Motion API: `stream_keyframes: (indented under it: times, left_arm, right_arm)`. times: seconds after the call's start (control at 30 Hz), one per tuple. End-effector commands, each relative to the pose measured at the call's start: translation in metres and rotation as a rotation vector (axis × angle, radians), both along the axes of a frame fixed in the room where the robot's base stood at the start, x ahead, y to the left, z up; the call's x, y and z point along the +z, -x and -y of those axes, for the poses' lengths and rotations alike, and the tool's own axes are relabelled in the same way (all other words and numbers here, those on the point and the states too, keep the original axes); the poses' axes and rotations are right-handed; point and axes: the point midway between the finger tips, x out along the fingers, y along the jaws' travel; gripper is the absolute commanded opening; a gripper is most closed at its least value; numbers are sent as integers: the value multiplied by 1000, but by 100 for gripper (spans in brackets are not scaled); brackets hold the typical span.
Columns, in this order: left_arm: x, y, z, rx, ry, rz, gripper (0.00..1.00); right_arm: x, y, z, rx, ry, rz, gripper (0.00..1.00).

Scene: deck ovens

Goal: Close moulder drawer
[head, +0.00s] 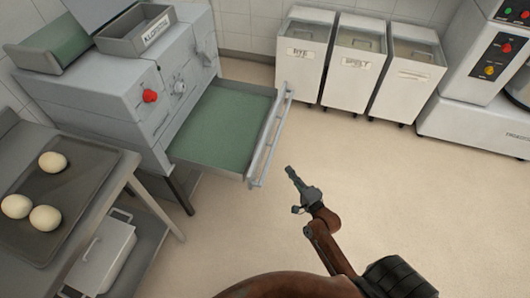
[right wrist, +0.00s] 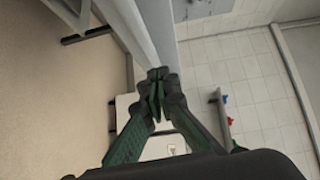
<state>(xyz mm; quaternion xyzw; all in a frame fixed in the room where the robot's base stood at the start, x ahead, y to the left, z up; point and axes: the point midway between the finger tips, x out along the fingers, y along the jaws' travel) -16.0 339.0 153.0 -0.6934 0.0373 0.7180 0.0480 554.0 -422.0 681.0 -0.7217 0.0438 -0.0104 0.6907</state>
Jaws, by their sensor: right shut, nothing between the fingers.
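The moulder (head: 110,108) is a grey machine at the left in the head view. Its drawer (head: 222,125), with a green bed, is pulled out to the right. A bar handle (head: 268,140) runs along the drawer's outer front. My right gripper (head: 290,172) is shut and empty, just to the right of the near end of the handle, apparently apart from it. In the right wrist view the closed fingertips (right wrist: 157,77) point towards a pale grey bar or panel; whether they touch it I cannot tell. My left gripper is not in view.
A steel table with a dark tray (head: 75,170) of dough balls stands at the lower left. Wheeled bins (head: 352,62) labelled RYE and SPELT line the back wall. A white machine (head: 480,90) stands at the right. The floor in the middle is clear.

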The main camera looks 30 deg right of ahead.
Motion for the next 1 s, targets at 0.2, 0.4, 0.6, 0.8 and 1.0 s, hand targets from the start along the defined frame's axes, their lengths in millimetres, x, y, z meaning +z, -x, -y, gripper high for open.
stream_keyframes:
  times: [0.2, 0.4, 0.6, 0.8, 1.0]
  left_arm:
    - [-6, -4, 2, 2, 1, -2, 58]
    - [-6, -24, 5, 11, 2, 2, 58]
    - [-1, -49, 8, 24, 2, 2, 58]
    - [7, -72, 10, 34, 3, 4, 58]
    - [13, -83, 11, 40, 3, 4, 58]
  right_arm:
    - [21, -14, 2, -2, -46, 54, 0]
    - [20, -49, 4, -2, -46, 54, 0]
    - [17, -90, 8, -2, -43, 50, 0]
    - [17, -119, -5, -2, -46, 50, 0]
    - [18, -131, -15, -3, -43, 48, 0]
